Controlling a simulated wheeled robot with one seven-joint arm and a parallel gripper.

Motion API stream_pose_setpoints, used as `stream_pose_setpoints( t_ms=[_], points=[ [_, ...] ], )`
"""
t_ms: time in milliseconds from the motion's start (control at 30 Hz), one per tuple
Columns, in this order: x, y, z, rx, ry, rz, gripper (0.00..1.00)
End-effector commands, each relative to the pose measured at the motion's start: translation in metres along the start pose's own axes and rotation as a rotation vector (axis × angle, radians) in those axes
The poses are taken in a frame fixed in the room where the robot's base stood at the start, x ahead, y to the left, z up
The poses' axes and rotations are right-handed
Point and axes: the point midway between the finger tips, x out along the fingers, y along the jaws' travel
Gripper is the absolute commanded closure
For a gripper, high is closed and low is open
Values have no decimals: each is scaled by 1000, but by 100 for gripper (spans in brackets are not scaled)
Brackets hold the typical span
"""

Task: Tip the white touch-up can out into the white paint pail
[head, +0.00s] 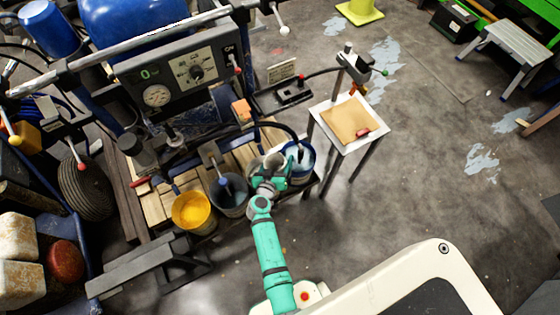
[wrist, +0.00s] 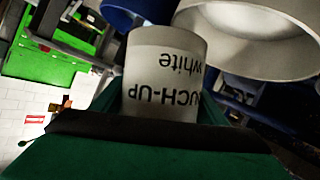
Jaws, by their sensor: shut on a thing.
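My gripper (head: 276,170) is shut on the white touch-up can (wrist: 165,75), held over the row of pails on the striper's deck. In the wrist view the can sits between the fingers, its "TOUCH-UP white" lettering upside down in the picture. Its mouth and contents are not clear. In the head view my gripper and wrist mostly hide the can.
A yellow paint pail (head: 193,212) and a dark pail (head: 229,194) stand left of my gripper. A small stand (head: 347,145) with a tan sheet is at the right. The striper's control panel (head: 185,75) rises behind. The floor further right is mostly open.

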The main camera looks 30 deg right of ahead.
Motion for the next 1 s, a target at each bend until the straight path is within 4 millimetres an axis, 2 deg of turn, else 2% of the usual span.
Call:
stream_pose_setpoints(
  t_ms=[467, 800, 1000],
  points=[
    [-1, -3, -2, 57, 0, -27, 68],
    [-12, 2, -24, 239, 2, -107, 68],
    [-12, 4, -28, 278, 1, -121, 68]
  ],
)
